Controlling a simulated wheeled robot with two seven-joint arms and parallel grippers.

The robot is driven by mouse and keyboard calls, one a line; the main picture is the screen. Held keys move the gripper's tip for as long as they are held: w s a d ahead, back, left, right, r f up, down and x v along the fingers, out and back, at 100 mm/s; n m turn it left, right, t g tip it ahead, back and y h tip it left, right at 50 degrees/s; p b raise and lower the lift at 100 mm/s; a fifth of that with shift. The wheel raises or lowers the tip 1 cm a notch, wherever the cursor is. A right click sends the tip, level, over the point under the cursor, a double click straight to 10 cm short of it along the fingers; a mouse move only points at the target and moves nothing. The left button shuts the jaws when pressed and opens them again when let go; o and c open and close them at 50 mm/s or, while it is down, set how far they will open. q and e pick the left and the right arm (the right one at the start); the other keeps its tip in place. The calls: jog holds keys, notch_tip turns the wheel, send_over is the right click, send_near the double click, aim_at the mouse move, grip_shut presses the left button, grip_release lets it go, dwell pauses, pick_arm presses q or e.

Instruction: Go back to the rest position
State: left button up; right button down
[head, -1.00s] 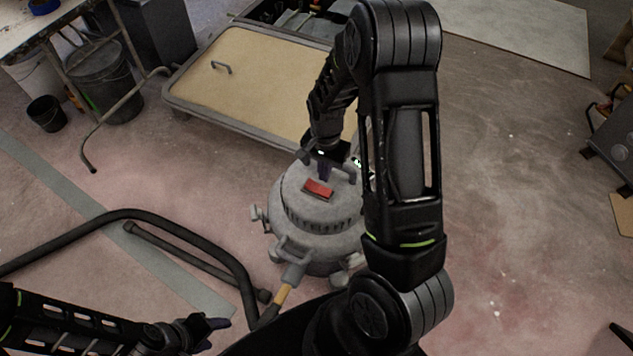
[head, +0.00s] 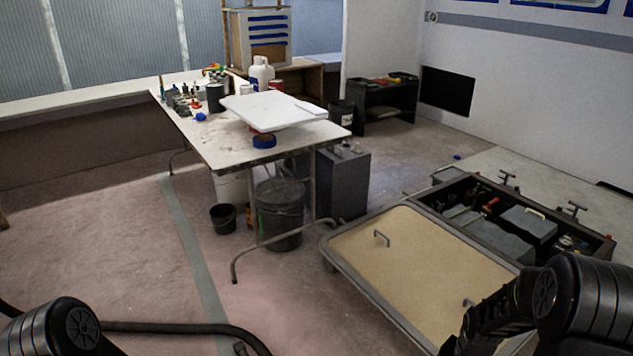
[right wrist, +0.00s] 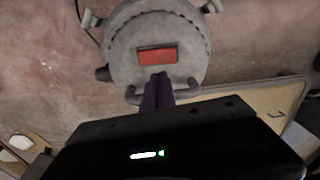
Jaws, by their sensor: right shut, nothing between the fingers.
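In the head view parts of my two arms show along the bottom edge, at the left and at the right; neither gripper is in that view. In the right wrist view my right gripper (right wrist: 158,90) is shut, its dark fingers together with nothing between them. Beyond the fingertips is the round grey vacuum (right wrist: 118,45) with a red switch (right wrist: 157,56) on its lid. The fingers overlap the lid's near edge in the picture; I cannot tell whether they touch it. The left gripper is out of view.
A folding table (head: 215,143) with cans, bottles and a white board stands at centre left. Below it are a bucket (head: 222,218) and a bin (head: 280,225). A beige hatch panel (head: 425,262) lies beside an open battery compartment (head: 515,218) at right. The left floor is mostly clear.

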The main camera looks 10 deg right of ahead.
jog(key=a+f+n, duration=0.1)
jog(key=a, duration=0.1)
jog(key=a+f+n+t, duration=0.1)
jog(key=a, duration=0.1)
jog(key=a+n, duration=0.1)
jog(key=a, duration=0.1)
jog(key=shift+w+a+f+n+y+p, duration=0.25)
jog(key=shift+a+f+n+y+p, duration=0.05)
jog(key=shift+a+f+p, duration=0.1)
jog(key=s+a+n+y+p, duration=0.2)
jog(key=s+a+p, duration=0.1)
jog(key=s+a, duration=0.6)
jog(key=s+a+f+n+g+y+p, duration=0.1)
jog(key=s+a+n+p, duration=0.1)
jog(key=s+a, duration=0.7)
jog(key=a+n, duration=0.1)
jog(key=a, duration=0.4)
jog(key=shift+f+n+y+p, duration=0.25)
jog(key=shift+n+y+p, duration=0.05)
jog(key=shift+y+p, duration=0.1)
